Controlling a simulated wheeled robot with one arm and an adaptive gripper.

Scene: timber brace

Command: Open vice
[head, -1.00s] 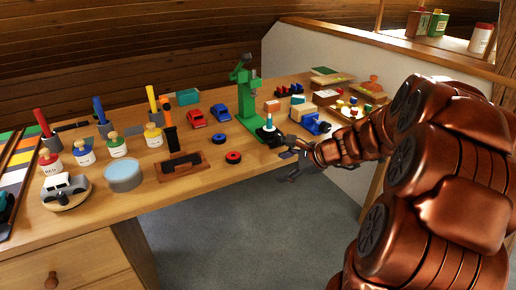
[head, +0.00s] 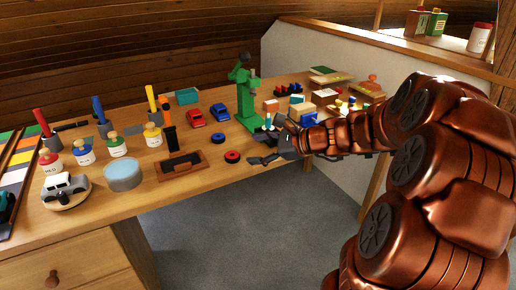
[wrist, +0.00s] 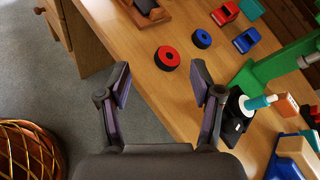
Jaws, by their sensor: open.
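No part is clearly recognisable as a vice. A green upright stand (head: 244,98), like a small press, stands near the table's front edge; its green arm also shows in the wrist view (wrist: 272,68). At its foot the wrist view shows a black block (wrist: 237,118) with a teal and white cylinder (wrist: 258,102). My gripper (head: 264,152) is in front of this foot at the table edge and partly hides it. In the wrist view my gripper (wrist: 161,82) has its two fingers wide apart with nothing between them. The right finger appears beside the black block; contact cannot be told.
A red ring (head: 232,157), a dark tray (head: 181,165) and toy cars (head: 220,112) are left of the stand. A blue and wooden object (wrist: 292,155) lies close on the right.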

